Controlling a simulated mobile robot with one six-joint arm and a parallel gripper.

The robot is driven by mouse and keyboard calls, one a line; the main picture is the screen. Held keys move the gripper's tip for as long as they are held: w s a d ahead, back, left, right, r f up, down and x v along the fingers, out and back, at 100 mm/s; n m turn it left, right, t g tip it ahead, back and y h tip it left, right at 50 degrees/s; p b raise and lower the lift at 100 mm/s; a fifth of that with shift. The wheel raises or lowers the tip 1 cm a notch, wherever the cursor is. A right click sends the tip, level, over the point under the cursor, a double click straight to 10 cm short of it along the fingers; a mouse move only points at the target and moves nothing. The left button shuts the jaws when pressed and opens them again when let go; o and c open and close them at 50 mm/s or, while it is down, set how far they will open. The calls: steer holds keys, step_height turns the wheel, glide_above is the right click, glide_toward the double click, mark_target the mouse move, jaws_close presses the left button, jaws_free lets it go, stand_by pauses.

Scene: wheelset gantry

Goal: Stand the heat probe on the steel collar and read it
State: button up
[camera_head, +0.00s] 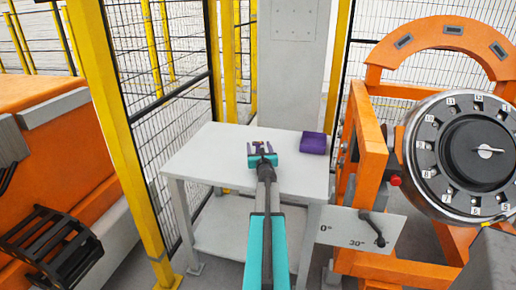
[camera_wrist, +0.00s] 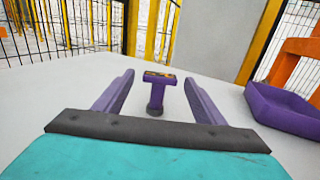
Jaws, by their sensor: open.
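The likely heat probe, a small purple T-shaped tool (camera_wrist: 161,88) with a dark round foot and a yellow-and-black top, stands upright on the white table in the wrist view. My gripper (camera_wrist: 158,92) is open, with its purple fingers on either side of the probe and gaps on both sides. In the head view my gripper (camera_head: 261,148) is over the table, with the probe barely distinguishable between its fingers. A round drum with numbered pockets and a steel rim (camera_head: 413,163) sits in the orange frame at right. I cannot tell which part is the steel collar.
A purple tray (camera_head: 313,142) lies at the right back of the white table (camera_head: 205,160). A plate marked 0° and 30° with a dark lever (camera_head: 374,228) is right of the table. Yellow posts and mesh fencing close in the left and back. An orange machine (camera_head: 60,140) stands left.

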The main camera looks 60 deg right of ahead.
steer(key=shift+w+d, duration=0.25)
stand_by(0.4)
steer(key=c, duration=1.3)
steer(key=shift+o, duration=0.2)
steer(key=shift+r, duration=0.1)
steer(key=shift+r, duration=1.65)
steer(key=w+a+r+b+v, duration=0.1)
steer(key=b+v, duration=0.1)
steer(key=v, duration=1.4)
steer(key=shift+r, duration=0.25)
steer(key=shift+w, duration=0.1)
